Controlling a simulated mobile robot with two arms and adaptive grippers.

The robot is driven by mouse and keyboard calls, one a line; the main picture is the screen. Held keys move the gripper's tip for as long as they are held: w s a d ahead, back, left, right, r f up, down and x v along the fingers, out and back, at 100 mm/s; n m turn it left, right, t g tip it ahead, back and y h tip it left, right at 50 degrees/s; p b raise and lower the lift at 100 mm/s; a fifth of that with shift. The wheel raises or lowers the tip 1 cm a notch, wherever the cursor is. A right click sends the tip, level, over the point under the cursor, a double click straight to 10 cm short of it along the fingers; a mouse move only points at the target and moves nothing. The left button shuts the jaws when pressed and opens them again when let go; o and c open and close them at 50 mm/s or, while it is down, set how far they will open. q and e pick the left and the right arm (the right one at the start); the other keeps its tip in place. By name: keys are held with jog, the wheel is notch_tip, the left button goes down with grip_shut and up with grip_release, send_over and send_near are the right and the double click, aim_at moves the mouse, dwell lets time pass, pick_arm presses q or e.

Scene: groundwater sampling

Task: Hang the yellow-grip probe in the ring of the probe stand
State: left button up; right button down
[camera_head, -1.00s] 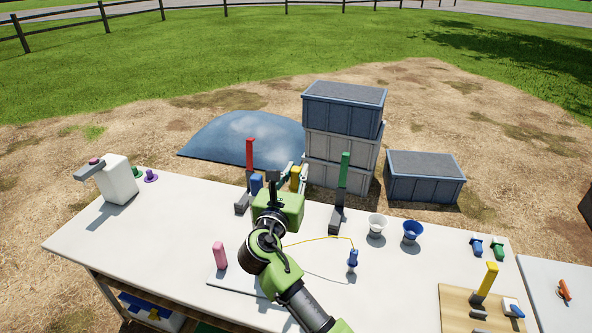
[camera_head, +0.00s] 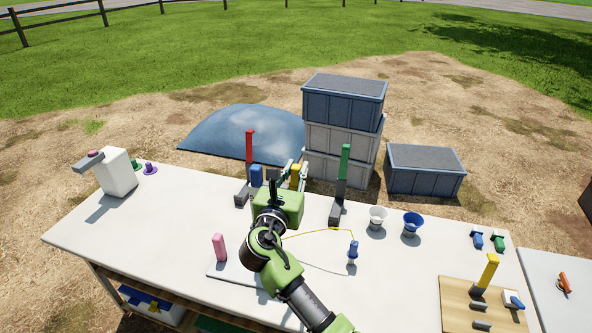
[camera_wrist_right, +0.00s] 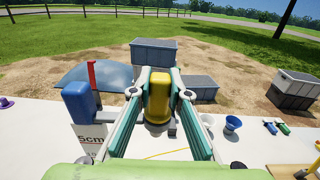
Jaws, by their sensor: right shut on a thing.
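My right gripper (camera_head: 295,172) is shut on the yellow grip (camera_head: 295,178) of the probe, above the far side of the white table. In the right wrist view, the yellow grip (camera_wrist_right: 157,98) stands roughly upright between the two fingers (camera_wrist_right: 155,92). The probe's lower part is hidden, and a thin yellow cable leads right from below. A red post (camera_head: 250,147) on a dark base and a green post (camera_head: 344,161) stand on either side. I cannot tell whether either is the probe stand, and no ring is clear. My left gripper is out of view.
A blue block (camera_head: 256,175) is close left of the gripper. A white cup (camera_head: 377,218) and blue cup (camera_head: 412,224) stand to the right. A pink piece (camera_head: 219,247) and small blue piece (camera_head: 353,252) are nearer. Stacked crates (camera_head: 342,140) stand behind the table.

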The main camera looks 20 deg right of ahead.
jog(key=shift+f, duration=0.25)
jog(key=c, duration=1.8)
grip_release()
jog(key=shift+c, duration=0.2)
jog(key=v, duration=1.2)
